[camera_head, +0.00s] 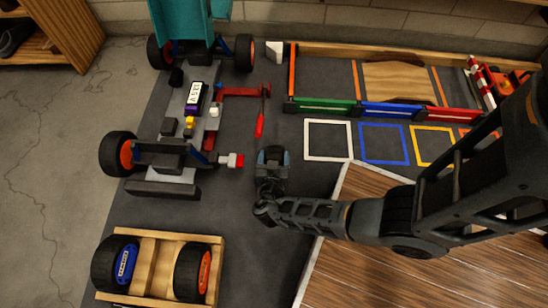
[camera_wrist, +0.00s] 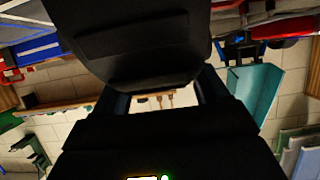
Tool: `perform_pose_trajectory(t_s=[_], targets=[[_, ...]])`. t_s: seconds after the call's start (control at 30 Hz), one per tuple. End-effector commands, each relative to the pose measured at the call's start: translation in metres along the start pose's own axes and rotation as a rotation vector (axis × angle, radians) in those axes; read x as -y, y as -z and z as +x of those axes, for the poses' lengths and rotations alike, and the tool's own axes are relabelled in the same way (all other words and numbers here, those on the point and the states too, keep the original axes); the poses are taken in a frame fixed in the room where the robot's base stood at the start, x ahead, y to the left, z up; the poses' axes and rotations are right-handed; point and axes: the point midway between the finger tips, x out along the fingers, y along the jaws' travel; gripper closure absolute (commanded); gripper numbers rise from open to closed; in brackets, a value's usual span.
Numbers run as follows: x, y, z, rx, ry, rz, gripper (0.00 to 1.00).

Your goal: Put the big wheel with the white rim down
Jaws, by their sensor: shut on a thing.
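My gripper (camera_head: 272,160) is over the dark mat, right of the car's bare hub (camera_head: 235,160). In the wrist view the gripper (camera_wrist: 160,92) is shut on a large black thing (camera_wrist: 130,45) that fills the upper middle and looks like a tyre. No white rim shows on it, so I cannot tell its colour from these frames. In the head view the held thing is hard to make out against the gripper. No wheel with a white rim is clearly visible elsewhere.
A wooden crate (camera_head: 150,250) holds a blue-rimmed wheel (camera_head: 122,262) and an orange-rimmed wheel (camera_head: 194,271). The car (camera_head: 165,188) stands left. White (camera_head: 328,121), blue (camera_head: 361,124) and yellow (camera_head: 414,129) outlined squares lie right.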

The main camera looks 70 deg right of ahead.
Motion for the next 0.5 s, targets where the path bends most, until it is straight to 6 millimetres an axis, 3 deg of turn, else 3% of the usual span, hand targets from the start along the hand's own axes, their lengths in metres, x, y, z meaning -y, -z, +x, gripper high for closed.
perform_pose_trajectory(t_s=[0.3,0.5], targets=[[-0.0002,-0.0006,0.0002,0.0,0.0,0.0,0.01],[-0.0001,-0.0004,0.0001,0.0,0.0,0.0,0.01]])
